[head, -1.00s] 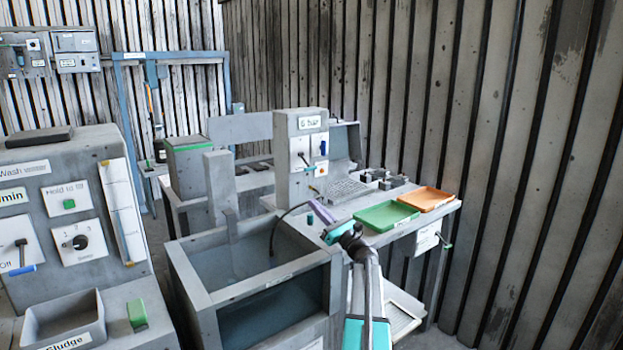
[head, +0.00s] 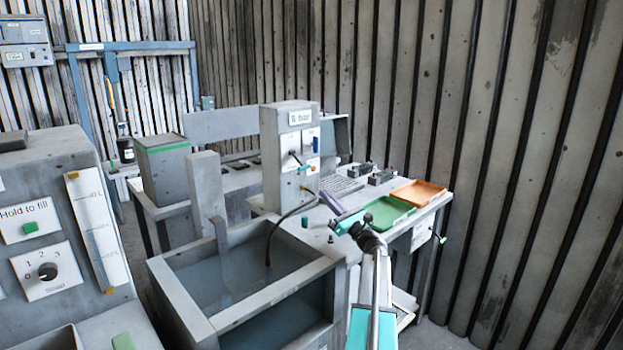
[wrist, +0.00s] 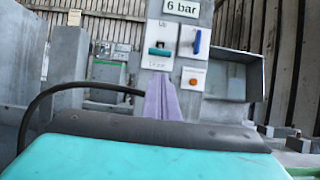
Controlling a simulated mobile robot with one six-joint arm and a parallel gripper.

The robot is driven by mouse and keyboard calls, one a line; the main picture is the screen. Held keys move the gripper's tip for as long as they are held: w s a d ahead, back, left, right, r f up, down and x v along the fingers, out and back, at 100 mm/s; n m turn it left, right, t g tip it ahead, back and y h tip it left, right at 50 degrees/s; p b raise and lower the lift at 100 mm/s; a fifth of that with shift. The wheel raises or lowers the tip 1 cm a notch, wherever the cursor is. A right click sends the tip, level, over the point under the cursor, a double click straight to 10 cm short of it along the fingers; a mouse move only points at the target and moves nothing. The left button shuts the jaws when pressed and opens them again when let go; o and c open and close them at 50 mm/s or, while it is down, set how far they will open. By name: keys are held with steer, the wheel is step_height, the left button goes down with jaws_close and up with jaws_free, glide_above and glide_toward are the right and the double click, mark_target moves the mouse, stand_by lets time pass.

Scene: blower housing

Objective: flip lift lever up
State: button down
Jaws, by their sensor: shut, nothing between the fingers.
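The lift lever has a teal-green handle (wrist: 160,52) on a white plate. In the wrist view, the handle lies across the lower half of the plate, under a label that seems to read "Up". In the head view, the lever (head: 295,159) is small and dark on the front of the grey "6 bar" column (head: 282,125). My gripper (head: 325,194) has purple fingers, shut and empty.
A blue switch (wrist: 197,42) and an orange button (wrist: 193,82) sit right of the lever. A water tank (head: 215,328) with a dark hose (head: 269,243) stands front left. Green (head: 385,215) and orange (head: 418,192) trays lie on the right bench.

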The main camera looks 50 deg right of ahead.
steer(key=shift+w+r, duration=0.1)
steer(key=shift+w, duration=0.15)
stand_by(0.4)
steer(key=p, duration=0.2)
glide_toward(298, 161)
steer(key=shift+w+d+f, duration=0.15)
steer(key=shift+w+f, duration=0.05)
steer(key=shift+w, duration=0.4)
steer(key=shift+w+d+f, duration=0.2)
steer(key=shift+w+f, duration=0.05)
steer(key=shift+w, duration=0.4)
steer(key=shift+w+d+f, duration=0.15)
steer(key=shift+w+f, duration=0.05)
steer(key=shift+w, duration=0.4)
steer(key=shift+s+p, duration=0.1)
steer(key=shift+p, duration=0.2)
steer(key=shift+s+a+r+g+p, duration=0.1)
steer(key=shift+r+g+p, duration=0.25)
steer(key=shift+p, duration=0.3)
